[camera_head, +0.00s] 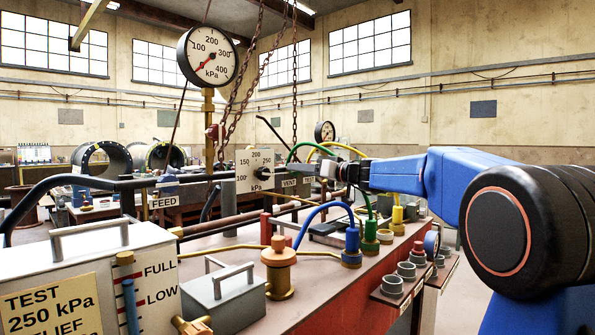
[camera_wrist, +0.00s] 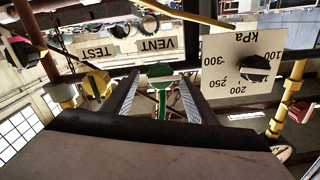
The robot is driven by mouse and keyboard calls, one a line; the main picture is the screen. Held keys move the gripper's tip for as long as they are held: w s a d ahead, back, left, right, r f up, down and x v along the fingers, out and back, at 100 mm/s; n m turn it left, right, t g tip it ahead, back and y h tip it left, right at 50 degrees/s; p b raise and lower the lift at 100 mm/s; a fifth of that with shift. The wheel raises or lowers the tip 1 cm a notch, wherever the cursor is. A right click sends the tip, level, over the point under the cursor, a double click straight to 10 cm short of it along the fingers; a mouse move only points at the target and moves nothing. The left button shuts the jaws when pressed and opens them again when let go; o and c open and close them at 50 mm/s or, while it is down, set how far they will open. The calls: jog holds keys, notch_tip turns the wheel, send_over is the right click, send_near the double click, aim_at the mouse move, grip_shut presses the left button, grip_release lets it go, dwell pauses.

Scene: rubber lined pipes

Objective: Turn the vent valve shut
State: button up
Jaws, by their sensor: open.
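The VENT label (camera_head: 290,183) is on the pipe rig just left of my gripper (camera_head: 345,172) in the head view. In the wrist view the VENT label (camera_wrist: 155,44) appears upside down, beyond the fingertips. My gripper (camera_wrist: 160,76) is open. A green round piece with a stem (camera_wrist: 160,72) shows between its two fingers; I cannot tell whether they touch it, or whether it is the vent valve's handle or a hose fitting. In the head view the valve itself is not clearly seen beside my gripper.
A TEST label (camera_wrist: 93,52) and a yellow fitting (camera_wrist: 97,82) are beside the VENT label. A dial plate (camera_head: 255,171) stands left of my gripper. A green hose (camera_head: 310,147) arches close by. A blue hose (camera_head: 322,208) and several fittings stand on the bench below.

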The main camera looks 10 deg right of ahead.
jog(key=shift+x, duration=1.25)
jog(key=c, duration=1.1)
jog(key=shift+o, duration=0.2)
